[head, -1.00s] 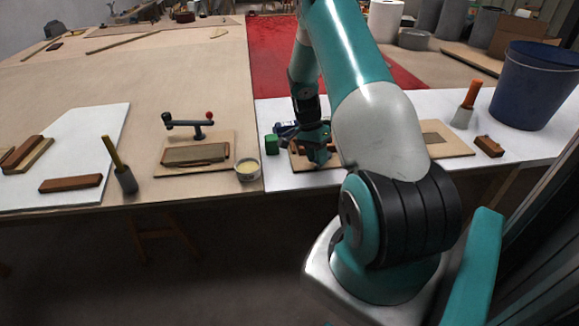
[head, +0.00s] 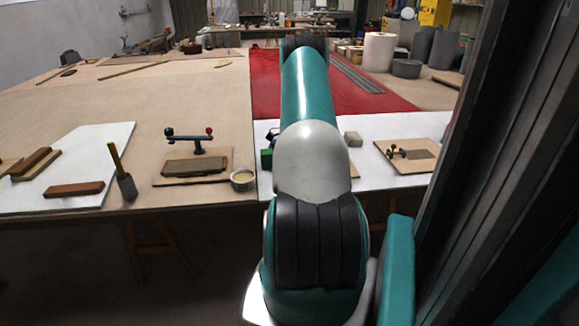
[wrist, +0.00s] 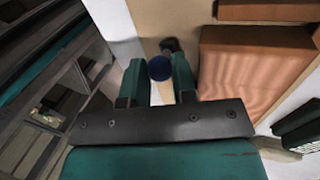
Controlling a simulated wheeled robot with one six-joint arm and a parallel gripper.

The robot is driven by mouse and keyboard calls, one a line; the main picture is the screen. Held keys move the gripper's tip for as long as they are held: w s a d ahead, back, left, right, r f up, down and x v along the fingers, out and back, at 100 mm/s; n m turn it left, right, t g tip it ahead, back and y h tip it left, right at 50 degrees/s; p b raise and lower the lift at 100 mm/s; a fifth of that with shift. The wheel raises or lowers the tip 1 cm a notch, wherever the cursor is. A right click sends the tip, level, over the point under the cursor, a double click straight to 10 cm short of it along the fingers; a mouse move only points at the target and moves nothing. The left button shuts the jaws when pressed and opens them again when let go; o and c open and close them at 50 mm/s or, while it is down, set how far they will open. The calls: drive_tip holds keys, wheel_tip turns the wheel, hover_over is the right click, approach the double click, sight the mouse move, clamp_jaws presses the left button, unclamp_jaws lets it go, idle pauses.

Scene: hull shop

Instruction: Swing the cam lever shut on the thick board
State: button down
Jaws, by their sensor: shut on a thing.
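In the wrist view my gripper (wrist: 159,74) is closed around the dark blue ball knob (wrist: 160,68) of a cam lever (wrist: 172,45). The dark lever is mostly hidden behind the knob and fingers. A thick reddish-brown board (wrist: 255,68) lies just right of the fingers, on a tan base panel (wrist: 180,18). I cannot tell whether the lever's cam touches the board. In the head view my arm hides the gripper, the knob and most of this middle station.
In the head view a red-knobbed clamp (head: 198,139) with a board (head: 195,166) stands to the left, beside a tin (head: 242,180). A small clamp (head: 397,151) sits on a right-hand panel (head: 420,163). A dark upright frame (head: 470,150) borders the right.

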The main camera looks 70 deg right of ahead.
idle(0.4)
drive_tip(key=c, duration=0.9)
unclamp_jaws()
drive_tip(key=shift+r, duration=0.1)
drive_tip(key=p+v, duration=0.8)
drive_tip(key=v, duration=0.9)
drive_tip(key=shift+s+r+p, duration=0.1)
drive_tip(key=shift+r+p, duration=0.05)
drive_tip(key=shift+p, duration=0.15)
